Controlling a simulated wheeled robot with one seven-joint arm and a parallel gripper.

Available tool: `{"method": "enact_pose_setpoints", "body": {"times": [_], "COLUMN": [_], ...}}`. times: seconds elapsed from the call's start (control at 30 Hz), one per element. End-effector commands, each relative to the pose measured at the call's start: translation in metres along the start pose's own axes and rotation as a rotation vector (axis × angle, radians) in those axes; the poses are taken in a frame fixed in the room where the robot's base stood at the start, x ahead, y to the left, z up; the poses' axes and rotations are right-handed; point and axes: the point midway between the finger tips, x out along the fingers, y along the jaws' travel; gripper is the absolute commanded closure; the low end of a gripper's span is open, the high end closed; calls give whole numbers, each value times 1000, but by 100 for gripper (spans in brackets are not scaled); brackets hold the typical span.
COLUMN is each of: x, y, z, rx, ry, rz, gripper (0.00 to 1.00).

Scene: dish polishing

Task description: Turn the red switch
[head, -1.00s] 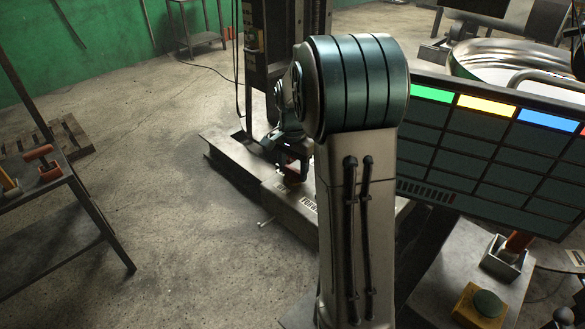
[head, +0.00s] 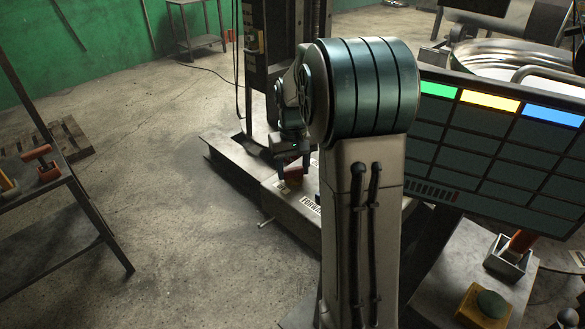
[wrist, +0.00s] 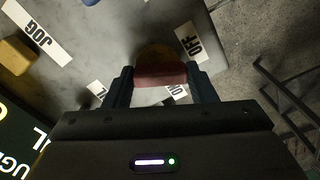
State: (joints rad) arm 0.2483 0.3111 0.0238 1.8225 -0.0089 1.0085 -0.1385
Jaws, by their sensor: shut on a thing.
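The red switch (wrist: 161,76) sits on a grey metal panel (wrist: 110,40) in the wrist view. Its red bar lies between the two dark fingers of my gripper (wrist: 160,84), which is shut on it. An OFF label (wrist: 188,41) is beside the switch at upper right. A partly hidden ON label (wrist: 176,92) lies behind the bar, near the right finger. In the head view my gripper (head: 292,168) reaches down to the panel beyond my arm. The switch shows there only as a small dark red patch, mostly hidden by the fingers.
A yellow block (wrist: 15,55) and a JOG label (wrist: 38,30) are on the panel at left. In the head view a screen (head: 490,150) stands at right, above a green button on a yellow box (head: 480,305). A metal table (head: 45,200) stands at left, with open floor between.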

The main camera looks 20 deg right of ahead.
Motion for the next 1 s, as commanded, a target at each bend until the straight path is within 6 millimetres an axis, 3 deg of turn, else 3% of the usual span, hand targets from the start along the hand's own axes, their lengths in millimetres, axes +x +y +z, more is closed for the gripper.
{"method": "enact_pose_setpoints", "body": {"times": [0.5, 1.0], "x": [-1, -1], "y": [0, 0], "z": [0, 1], "rx": [-386, -489], "ry": [2, 2], "rz": [0, 1], "gripper": [72, 72]}}
